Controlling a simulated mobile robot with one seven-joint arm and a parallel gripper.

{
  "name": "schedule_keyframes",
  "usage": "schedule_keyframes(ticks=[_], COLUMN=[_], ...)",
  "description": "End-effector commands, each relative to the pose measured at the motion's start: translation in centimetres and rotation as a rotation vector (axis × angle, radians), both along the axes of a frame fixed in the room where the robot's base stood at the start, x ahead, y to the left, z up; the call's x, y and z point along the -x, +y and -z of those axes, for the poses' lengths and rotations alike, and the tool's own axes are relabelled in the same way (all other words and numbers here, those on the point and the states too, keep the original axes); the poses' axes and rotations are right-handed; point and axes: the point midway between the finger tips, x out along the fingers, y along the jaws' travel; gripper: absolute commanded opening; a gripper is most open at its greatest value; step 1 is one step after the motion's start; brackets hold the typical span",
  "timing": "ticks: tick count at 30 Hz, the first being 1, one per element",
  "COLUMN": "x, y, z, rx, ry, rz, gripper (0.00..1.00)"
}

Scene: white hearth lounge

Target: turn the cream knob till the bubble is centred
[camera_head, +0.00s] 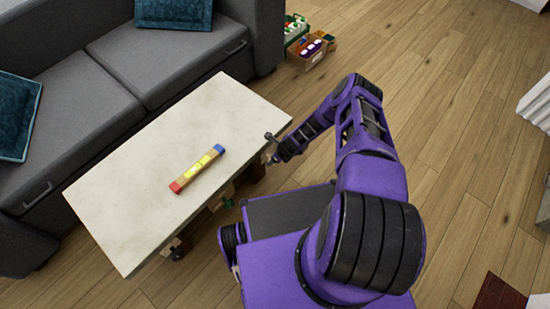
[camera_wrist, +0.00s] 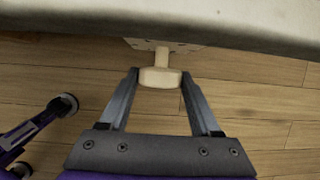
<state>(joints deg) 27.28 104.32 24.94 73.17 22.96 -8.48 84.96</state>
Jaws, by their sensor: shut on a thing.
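The cream knob (camera_wrist: 160,79) sits on a short stem under the edge of the pale tabletop in the wrist view. My gripper (camera_wrist: 160,74) has one finger on each side of the knob and is shut on it. In the head view my gripper (camera_head: 271,158) is at the table's right-hand front edge, and the knob cannot be made out there. A spirit level (camera_head: 198,169) lies slantwise on the table, with a red end, a yellow middle and a blue end. The bubble is too small to tell where it stands.
The pale stone-topped table (camera_head: 130,185) is otherwise bare on top. A green part (camera_head: 228,203) shows under its front edge. A grey sofa (camera_head: 85,95) stands close behind the table. A box of goods (camera_head: 311,50) is on the floor beyond. The wooden floor at right is mostly clear.

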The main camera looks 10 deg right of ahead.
Motion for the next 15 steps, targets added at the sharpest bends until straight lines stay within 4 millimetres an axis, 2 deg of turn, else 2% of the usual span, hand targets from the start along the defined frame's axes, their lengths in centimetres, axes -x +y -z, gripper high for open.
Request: schedule_keyframes(ticks=[15], x=[0.48], y=[0.72], z=[0.28], rx=[0.288], ry=[-0.211], rz=[-0.002], gripper=[0.09])
